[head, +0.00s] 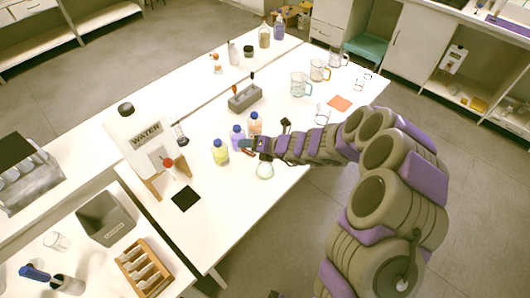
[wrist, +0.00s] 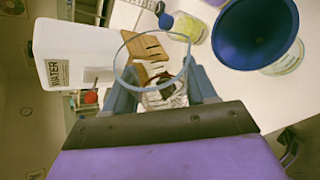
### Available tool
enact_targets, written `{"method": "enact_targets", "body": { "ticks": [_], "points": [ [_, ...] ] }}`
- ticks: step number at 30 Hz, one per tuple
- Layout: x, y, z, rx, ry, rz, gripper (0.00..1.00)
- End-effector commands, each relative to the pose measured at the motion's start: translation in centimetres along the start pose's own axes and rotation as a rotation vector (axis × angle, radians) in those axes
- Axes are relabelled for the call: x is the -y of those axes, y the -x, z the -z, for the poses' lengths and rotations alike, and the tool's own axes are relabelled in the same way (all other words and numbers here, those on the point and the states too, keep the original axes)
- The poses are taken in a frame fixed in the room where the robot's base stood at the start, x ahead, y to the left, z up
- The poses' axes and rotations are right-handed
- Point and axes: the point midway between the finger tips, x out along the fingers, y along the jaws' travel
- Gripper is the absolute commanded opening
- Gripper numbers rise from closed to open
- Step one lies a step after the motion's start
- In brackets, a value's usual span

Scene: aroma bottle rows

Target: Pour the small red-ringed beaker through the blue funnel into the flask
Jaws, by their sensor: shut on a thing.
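My gripper (wrist: 164,95) is shut on a clear glass beaker (wrist: 128,56), whose round open rim faces the wrist camera between the two blue fingers. The funnel is not clear in the head view.
Yellow (head: 220,153), purple (head: 237,138) and orange (head: 254,124) bottles stand close by the gripper. A white water jug (head: 137,140) stands to the left. Several glass beakers stand farther back. The table's front edge is near the flask.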

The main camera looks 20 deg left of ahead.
Motion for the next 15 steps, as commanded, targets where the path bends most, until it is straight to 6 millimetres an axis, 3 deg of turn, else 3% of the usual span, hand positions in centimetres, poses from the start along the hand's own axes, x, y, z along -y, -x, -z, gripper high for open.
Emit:
{"method": "enact_targets", "body": {
  "ticks": [15],
  "points": [
    [-4.5,1.5,1.1,0.001,0.001,-0.005,0.22]
  ]
}}
